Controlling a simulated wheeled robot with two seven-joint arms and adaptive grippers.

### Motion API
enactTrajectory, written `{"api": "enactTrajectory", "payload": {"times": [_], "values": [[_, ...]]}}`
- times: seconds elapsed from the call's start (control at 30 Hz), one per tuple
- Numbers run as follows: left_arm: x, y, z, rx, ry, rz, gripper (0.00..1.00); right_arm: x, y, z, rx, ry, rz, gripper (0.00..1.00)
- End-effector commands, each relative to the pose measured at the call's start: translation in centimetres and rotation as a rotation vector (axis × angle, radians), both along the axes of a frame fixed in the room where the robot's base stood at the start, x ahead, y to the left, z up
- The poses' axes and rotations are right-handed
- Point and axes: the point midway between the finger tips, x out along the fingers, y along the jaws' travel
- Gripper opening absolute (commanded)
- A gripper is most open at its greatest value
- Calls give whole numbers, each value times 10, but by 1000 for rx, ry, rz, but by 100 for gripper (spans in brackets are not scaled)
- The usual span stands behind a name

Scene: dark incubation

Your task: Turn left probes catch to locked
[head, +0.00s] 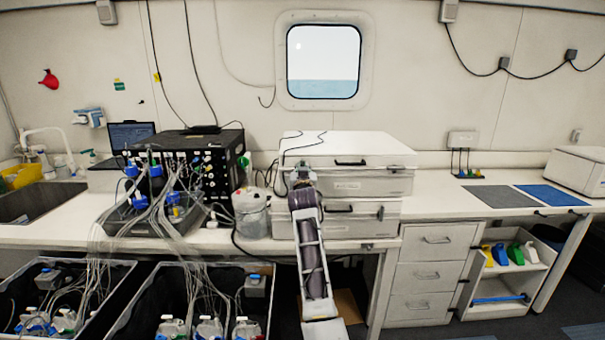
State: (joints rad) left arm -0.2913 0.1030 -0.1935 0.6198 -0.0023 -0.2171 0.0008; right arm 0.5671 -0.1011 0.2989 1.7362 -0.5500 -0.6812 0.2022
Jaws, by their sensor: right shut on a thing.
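Two white cases are stacked on the bench, the upper case (375,186) over the lower case (358,228). Each has a dark handle on its front. My right arm comes up from below, and my right gripper (300,178) is at the left part of the upper case's front. It is shut on a small part there, at the place of the left probes catch. The gripper hides the catch, so I cannot tell how it is turned. A small catch (380,213) shows at the right of the lower case's front. My left gripper is out of view.
A black instrument box (225,165) with many tubes and blue-capped bottles stands left of the cases, with a clear jug (250,213) between. Open bins (130,300) with tubing are below left. The bench right of the cases is mostly clear, with flat mats (500,196).

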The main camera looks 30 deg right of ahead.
Motion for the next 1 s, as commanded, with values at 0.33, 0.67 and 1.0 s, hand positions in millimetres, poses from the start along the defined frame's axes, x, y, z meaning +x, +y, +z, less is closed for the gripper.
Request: {"api": "enactTrajectory", "payload": {"times": [0.33, 0.67, 1.0], "values": [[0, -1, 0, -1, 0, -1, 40, 0, 1, -1, 4, 2, 1, 25], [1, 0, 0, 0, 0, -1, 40, 0, 0, 0, 1, 0, 0, 34], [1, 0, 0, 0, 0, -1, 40, -7, 5, -1, 2, 1, 1, 34]]}}
